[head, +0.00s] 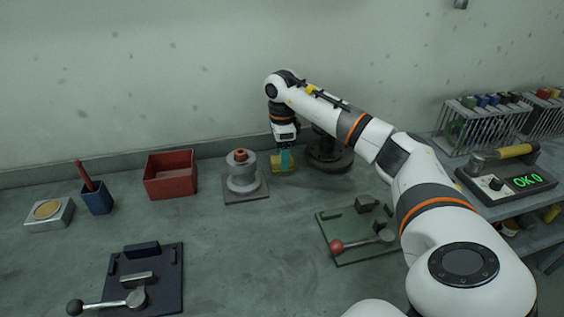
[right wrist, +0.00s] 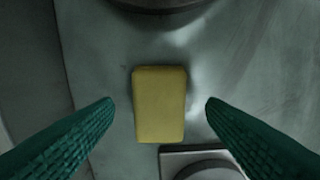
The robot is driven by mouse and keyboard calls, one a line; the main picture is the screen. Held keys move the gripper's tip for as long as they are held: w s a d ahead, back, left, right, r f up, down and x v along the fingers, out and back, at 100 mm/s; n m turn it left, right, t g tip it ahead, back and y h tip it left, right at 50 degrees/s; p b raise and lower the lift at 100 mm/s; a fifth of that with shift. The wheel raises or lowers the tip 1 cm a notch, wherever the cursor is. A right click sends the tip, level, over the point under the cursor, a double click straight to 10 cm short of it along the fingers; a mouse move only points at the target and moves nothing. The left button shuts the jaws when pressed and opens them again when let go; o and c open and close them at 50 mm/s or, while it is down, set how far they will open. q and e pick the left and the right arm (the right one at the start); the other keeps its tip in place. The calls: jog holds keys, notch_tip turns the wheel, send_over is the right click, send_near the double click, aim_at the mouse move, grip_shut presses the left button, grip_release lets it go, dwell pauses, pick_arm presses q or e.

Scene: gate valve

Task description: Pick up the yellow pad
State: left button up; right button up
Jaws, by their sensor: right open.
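The yellow pad (head: 279,165) lies on the grey bench top, between a grey stepped fixture and a dark round base. My right gripper (head: 286,158) points down over it and hides part of it in the head view. In the right wrist view the yellow pad (right wrist: 159,104) is a rounded block lying flat, and the two green fingers (right wrist: 160,106) stand apart on its left and right. Gaps show on both sides, so the fingers do not touch it. My left gripper is not in view.
The stepped fixture (head: 242,178) stands close left of the pad, and the dark round base (head: 329,156) close right. A red bin (head: 170,175) and a blue cup (head: 96,198) are further left. A green plate (head: 345,248) with a red-knobbed lever lies in front. The bench middle is clear.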

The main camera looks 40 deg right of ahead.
notch_tip(320, 180, down, 2)
jog(key=shift+f, duration=0.2)
jog(key=c, duration=1.1)
jog(key=shift+o, duration=0.2)
notch_tip(320, 180, up, 10)
jog(key=shift+r+b, duration=0.1)
jog(key=shift+b, duration=0.2)
jog(key=o, duration=0.4)
jog(key=c, duration=0.3)
